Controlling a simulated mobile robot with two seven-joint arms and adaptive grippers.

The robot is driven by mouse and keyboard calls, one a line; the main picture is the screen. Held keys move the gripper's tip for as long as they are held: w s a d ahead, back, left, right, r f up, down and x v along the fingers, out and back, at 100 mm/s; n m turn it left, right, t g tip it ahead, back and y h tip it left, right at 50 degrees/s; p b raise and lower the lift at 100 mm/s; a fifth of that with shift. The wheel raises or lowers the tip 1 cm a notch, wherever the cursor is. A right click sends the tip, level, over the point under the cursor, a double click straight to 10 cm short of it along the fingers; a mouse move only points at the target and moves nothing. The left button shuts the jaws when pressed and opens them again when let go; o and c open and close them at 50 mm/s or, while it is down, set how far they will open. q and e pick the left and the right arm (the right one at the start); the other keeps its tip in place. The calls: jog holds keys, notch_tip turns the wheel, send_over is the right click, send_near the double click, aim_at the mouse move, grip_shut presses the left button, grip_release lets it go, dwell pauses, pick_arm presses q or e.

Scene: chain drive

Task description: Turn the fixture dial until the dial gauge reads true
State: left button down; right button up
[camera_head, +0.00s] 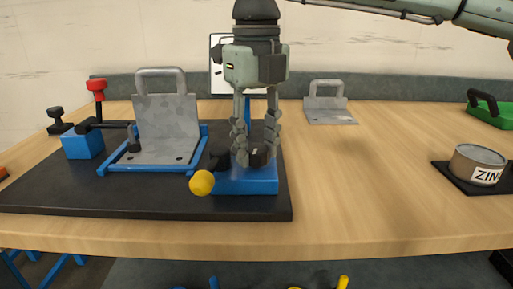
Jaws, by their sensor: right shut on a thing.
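My right gripper (256,150) points straight down over the blue fixture block (246,188) on the black mat. Its fingers are closed around a small dark part with a light mark (260,156), likely the fixture dial, though the fingers hide most of it. A dark lever with a yellow ball end (201,183) sticks out to the front left of the block. A blue upright stands behind the fingers. No gauge face can be made out. My left gripper is not in view.
Left on the mat (60,197) are a grey handled plate (167,122) in a blue frame, a blue clamp block (83,144) and a red knob (96,86). A second plate (330,116), a tin (478,165) and a green case (492,113) stand right. The table's right middle is clear.

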aim_at(256, 148)
jog(key=m+b, duration=0.1)
jog(key=m, duration=0.2)
jog(key=shift+f+b, duration=0.1)
jog(key=shift+b, duration=0.25)
pick_arm(q)
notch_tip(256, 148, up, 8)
jog(key=b, duration=0.1)
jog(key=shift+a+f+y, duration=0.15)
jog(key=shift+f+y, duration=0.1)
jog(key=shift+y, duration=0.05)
pick_arm(e)
jog(key=shift+m, duration=1.7)
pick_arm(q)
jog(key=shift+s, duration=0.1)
pick_arm(e)
jog(key=o, duration=1.2)
jog(key=shift+c, duration=0.2)
jog(key=shift+r, duration=0.2)
jog(key=shift+r, duration=3.95)
